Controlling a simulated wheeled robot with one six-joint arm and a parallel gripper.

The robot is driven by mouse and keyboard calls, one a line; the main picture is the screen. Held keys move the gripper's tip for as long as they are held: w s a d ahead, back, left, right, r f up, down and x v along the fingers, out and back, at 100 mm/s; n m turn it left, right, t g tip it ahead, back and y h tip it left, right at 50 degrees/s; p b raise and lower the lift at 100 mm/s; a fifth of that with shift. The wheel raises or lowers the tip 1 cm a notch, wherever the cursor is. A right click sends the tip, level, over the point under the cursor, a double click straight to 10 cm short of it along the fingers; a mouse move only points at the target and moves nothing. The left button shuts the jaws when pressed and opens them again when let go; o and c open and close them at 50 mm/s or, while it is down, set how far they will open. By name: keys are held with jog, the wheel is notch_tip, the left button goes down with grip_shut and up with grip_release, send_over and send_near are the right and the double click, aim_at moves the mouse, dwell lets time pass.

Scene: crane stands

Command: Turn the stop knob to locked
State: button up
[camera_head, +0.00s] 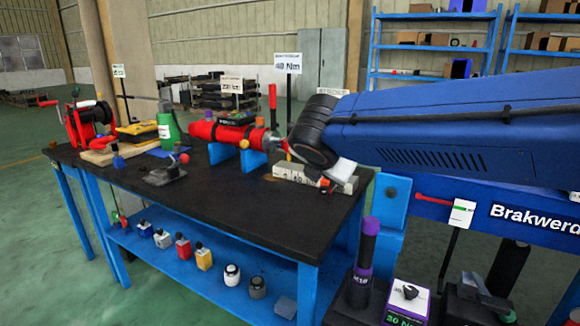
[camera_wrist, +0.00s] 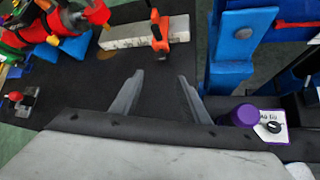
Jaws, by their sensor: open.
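My gripper (camera_wrist: 160,77) is open and empty above the black table top, its two grey fingers pointing away in the wrist view. In the head view my arm hides most of it. A small black knob (camera_head: 410,292) sits on a white-topped box marked 30 Nm, low at the front right beside the table. The same knob (camera_wrist: 273,127) shows right of my gripper in the wrist view, apart from the fingers. I cannot tell for sure that it is the stop knob, or read its setting. A red ball handle (camera_head: 183,158) on a grey plate stands on the table.
A purple-topped post (camera_head: 367,255) stands close beside the knob box. A red cylinder (camera_head: 215,133) rests on blue supports, with a pale bar (camera_head: 300,178) to its right. A blue upright (camera_head: 390,205) borders the table. The front table top is mostly clear.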

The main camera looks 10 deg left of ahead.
jog(key=x, duration=1.5)
jog(key=shift+w+f, duration=0.1)
jog(key=shift+w, duration=0.1)
jog(key=shift+a, duration=0.15)
jog(key=shift+a+n+g+h, duration=0.2)
jog(key=shift+n+g+h, duration=0.45)
jog(key=shift+h, duration=0.55)
jog(key=n+h, duration=0.1)
jog(key=h, duration=0.1)
jog(key=shift+w+a+n+g+h, duration=0.1)
jog(key=shift+a+n+g+h, duration=0.2)
jog(key=shift+n+g+h, duration=0.1)
jog(key=v, duration=1.7)
jog(key=shift+r, duration=0.2)
jog(key=m+y, duration=0.1)
jog(key=y, duration=0.1)
send_near(322, 190)
jog(key=shift+t, duration=0.35)
jog(key=x, duration=0.8)
jog(key=shift+f, duration=0.3)
